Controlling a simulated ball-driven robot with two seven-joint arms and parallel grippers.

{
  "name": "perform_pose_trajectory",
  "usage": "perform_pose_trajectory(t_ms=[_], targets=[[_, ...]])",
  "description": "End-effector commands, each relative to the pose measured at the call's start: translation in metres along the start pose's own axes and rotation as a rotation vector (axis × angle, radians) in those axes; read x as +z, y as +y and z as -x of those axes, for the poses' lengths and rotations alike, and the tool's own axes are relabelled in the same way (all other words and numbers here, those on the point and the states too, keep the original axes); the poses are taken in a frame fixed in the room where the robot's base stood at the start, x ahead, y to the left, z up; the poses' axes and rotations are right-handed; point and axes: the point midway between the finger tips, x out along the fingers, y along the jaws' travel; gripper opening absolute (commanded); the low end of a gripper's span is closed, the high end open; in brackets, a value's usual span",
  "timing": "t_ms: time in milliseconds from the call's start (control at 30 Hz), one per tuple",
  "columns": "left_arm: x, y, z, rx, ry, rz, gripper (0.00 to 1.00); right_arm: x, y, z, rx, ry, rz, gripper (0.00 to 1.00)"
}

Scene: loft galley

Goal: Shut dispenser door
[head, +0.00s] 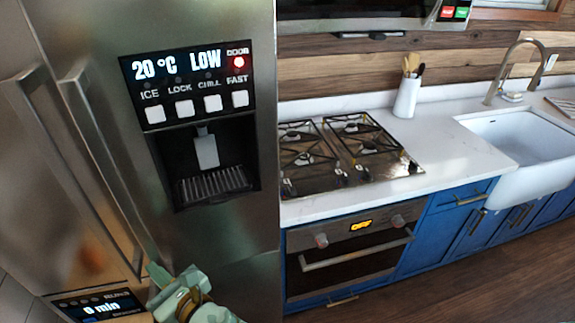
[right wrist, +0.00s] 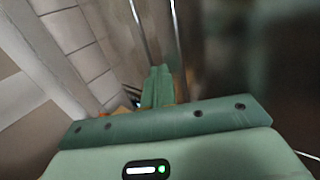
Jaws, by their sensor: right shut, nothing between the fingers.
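The dispenser door (head: 225,245) is the steel fridge door on the right in the head view. It carries a dark recess with a paddle (head: 206,151) and a long vertical handle (head: 100,165) at its left. Its panel reads 20 °C and LOW, and a red light (head: 239,62) glows under DOOR. I cannot tell how far the door stands open. My right gripper (head: 172,281) is low in front of the door, right of the handle's lower end. Its fingers are closed together and empty, also in the right wrist view (right wrist: 158,85). Contact with the door is unclear. My left gripper is out of view.
Another fridge handle (head: 55,155) runs along the neighbouring door at left. A lower display (head: 98,306) reads 0 min. To the right are a gas hob (head: 345,155), an oven (head: 350,255) and a white sink (head: 515,150). The wooden floor (head: 480,285) at bottom right is clear.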

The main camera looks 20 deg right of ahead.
Motion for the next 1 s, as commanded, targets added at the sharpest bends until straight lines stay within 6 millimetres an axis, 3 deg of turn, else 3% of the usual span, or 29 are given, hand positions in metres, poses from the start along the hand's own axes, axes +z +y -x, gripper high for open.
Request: perform_pose_trajectory(t_ms=[200, 500, 1000], targets=[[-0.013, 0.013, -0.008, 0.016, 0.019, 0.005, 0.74, -0.003, -0.005, -0.016, -0.002, 0.001, 0.003, 0.00], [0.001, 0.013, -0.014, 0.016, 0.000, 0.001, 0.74, -0.002, -0.010, -0.034, -0.002, 0.002, 0.001, 0.00], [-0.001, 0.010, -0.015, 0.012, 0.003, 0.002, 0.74, 0.003, -0.012, -0.040, -0.003, -0.005, 0.002, 0.00]])
